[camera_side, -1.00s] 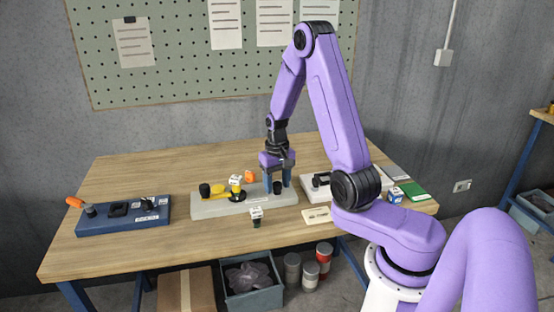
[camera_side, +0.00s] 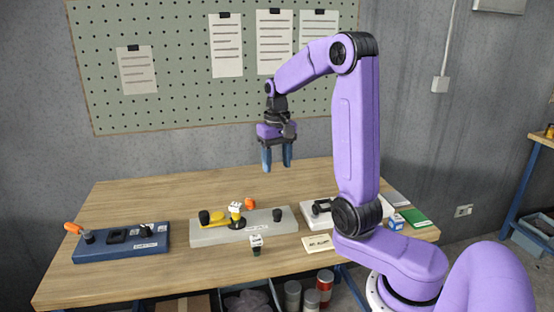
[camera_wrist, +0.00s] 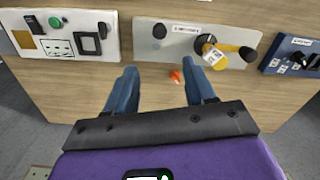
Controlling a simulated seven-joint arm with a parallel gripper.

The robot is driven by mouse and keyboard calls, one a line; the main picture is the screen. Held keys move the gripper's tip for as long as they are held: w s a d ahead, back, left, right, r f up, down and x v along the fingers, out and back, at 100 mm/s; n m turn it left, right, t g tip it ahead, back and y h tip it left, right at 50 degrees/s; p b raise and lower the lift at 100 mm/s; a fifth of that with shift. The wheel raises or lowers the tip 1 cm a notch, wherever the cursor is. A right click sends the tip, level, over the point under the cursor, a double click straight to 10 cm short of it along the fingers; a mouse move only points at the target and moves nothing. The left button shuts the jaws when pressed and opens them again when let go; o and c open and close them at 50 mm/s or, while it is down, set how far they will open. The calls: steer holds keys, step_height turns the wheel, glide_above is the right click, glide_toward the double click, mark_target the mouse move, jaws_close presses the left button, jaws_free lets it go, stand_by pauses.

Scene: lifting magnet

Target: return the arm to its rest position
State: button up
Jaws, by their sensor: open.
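My gripper (camera_side: 277,168) hangs in the air above the table (camera_side: 130,200), fingers pointing down. Its two blue fingers are apart and nothing is between them. They also show apart in the wrist view (camera_wrist: 161,68). Below the gripper stands a grey base (camera_side: 260,227) with black knobs at both ends and a yellow-handled black piece (camera_side: 218,221) on top. The yellow handle also shows in the wrist view (camera_wrist: 226,46). The gripper touches none of these.
A blue base (camera_side: 110,246) with an orange handle is at the left. A white panel (camera_side: 318,219) is at the right, partly behind my arm. A small orange object (camera_side: 250,203) lies behind the grey base. A small labelled block (camera_side: 256,245) and a card (camera_side: 317,243) are in front.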

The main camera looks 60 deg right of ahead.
steer(key=shift+r, duration=0.2)
steer(key=s+a+f+n, duration=0.1)
steer(key=s+a+n, duration=0.1)
steer(key=a+n, duration=0.45)
steer(key=s+a+n, duration=0.3)
steer(key=a, duration=0.7)
steer(key=s+a+f+n, duration=0.1)
steer(key=s+n, duration=0.3)
steer(key=s, duration=0.5)
steer(key=s+a+f+n, duration=0.1)
steer(key=s+a+n, duration=0.2)
steer(key=s, duration=0.6)
steer(key=shift+s+a+f+n, duration=0.3)
steer(key=shift+f+n, duration=0.05)
steer(key=shift+n, duration=0.7)
